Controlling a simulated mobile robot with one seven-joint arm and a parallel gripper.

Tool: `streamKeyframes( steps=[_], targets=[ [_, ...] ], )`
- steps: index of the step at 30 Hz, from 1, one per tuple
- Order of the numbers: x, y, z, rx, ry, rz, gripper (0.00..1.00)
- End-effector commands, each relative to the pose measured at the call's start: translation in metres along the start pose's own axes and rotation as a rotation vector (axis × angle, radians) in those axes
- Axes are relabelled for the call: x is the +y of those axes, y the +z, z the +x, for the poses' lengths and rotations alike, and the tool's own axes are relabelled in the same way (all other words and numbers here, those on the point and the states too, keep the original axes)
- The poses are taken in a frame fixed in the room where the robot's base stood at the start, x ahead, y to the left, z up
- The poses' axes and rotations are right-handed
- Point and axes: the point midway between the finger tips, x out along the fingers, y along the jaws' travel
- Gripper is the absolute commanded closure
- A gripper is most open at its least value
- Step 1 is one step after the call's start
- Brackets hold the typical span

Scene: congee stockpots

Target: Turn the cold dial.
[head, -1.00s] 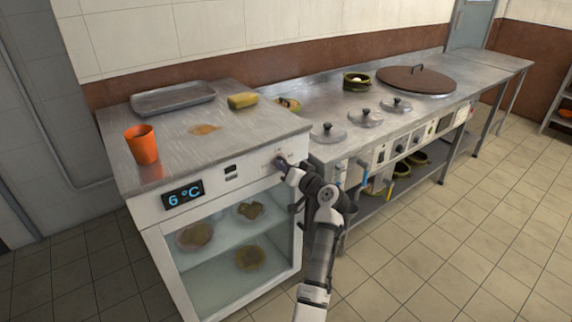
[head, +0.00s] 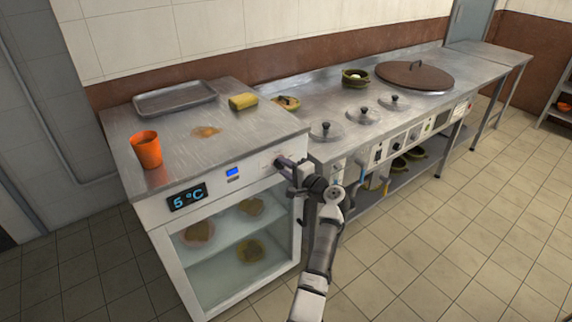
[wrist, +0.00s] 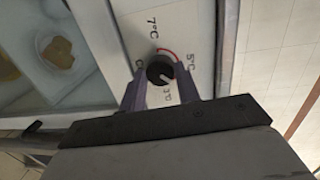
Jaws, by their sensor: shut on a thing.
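The cold dial is a round black knob (wrist: 160,70) on the white front panel of the glass-doored cold cabinet (head: 225,250). In the wrist view, a red arc and printed marks including 7°C and 5°C surround it. My gripper (wrist: 160,85) is shut on the dial, one finger on each side. In the head view, my gripper (head: 286,163) reaches the right end of the panel and mostly hides the dial. The display (head: 187,197) reads 5 °C. A small blue-lit switch (head: 232,171) sits between display and dial.
On the cabinet top are an orange cup (head: 146,150), a metal tray (head: 174,98), a yellow sponge (head: 243,101) and a brown spill (head: 206,132). A steel counter with pot lids (head: 326,130) and front controls stands close to the right of my gripper. The floor in front is clear.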

Motion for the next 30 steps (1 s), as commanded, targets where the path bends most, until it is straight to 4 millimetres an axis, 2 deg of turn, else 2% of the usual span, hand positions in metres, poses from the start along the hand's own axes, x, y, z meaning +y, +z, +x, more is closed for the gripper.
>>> streamKeyframes(
  steps=[18, 30],
  targets=[
    [-0.0028, -0.0013, 0.0003, -0.046, -0.046, 0.559, 0.91],
    [-0.001, -0.0015, 0.0005, -0.064, -0.064, 0.769, 0.91]
  ],
)
